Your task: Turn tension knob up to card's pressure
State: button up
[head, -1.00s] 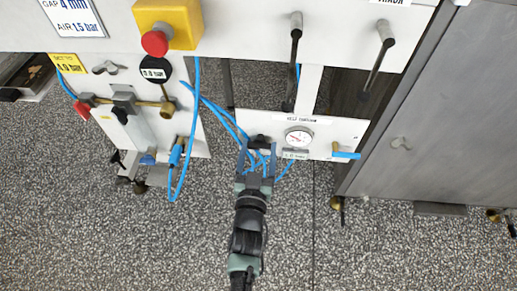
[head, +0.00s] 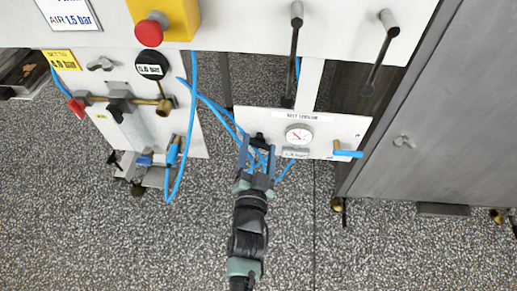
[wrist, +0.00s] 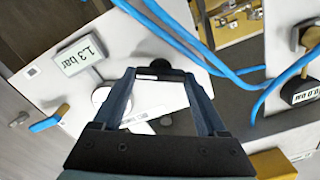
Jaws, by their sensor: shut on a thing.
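The black tension knob (head: 259,137) is on the white belt tension panel (head: 338,124). My gripper (head: 258,146) is at the knob from below, its two fingers on either side of it. In the wrist view the dark knob (wrist: 160,66) shows between the fingertips (wrist: 160,75). A round dial gauge (head: 299,135) sits right of the knob. The small display (head: 295,153) under it reads 1.3 bar in the wrist view (wrist: 80,57). The card (head: 68,14) at the top left is cut off by the frame; its line AIR 1.5 bar is readable.
Blue hoses (head: 222,112) run close by the knob and fingers. A blue-handled valve (head: 347,153) is at the panel's right. Left are another black round gauge (head: 152,65) and a red button (head: 150,31) on a yellow box. A grey cabinet (head: 430,130) stands right.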

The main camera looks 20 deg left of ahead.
dwell(0.4)
jog(key=o, duration=1.3)
jog(key=shift+s, duration=0.1)
jog(key=p+v, duration=0.3)
jog(key=v, duration=0.9)
jog(key=shift+s, duration=0.4)
jog(key=shift+d, duration=0.15)
